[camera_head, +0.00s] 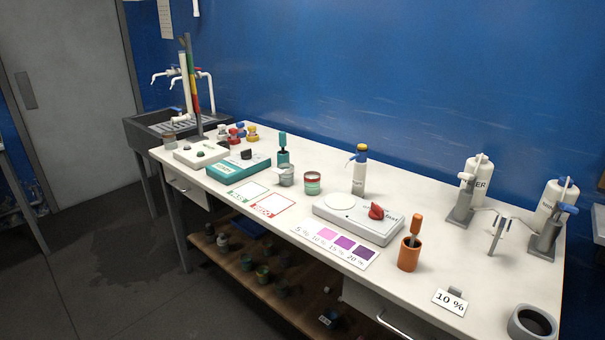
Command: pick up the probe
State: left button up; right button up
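I cannot tell for sure which thing is the probe. A dark teal-handled tool (282,143) stands upright at the back of the bench, behind a small grey jar. An orange-handled tool (416,224) stands upright in an orange cup (409,255) at the front right. Neither of my grippers is in view, and nothing is seen touching these tools.
White bottles (474,180) stand at right. A dark sink (150,131) adjoins at left.

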aim_at(282, 136)
jog(key=i+j, duration=0.55)
jog(key=i, duration=0.15)
jog(key=i+j+u, duration=0.1)
jog(key=i+j, duration=0.45)
jog(key=i, duration=0.15)
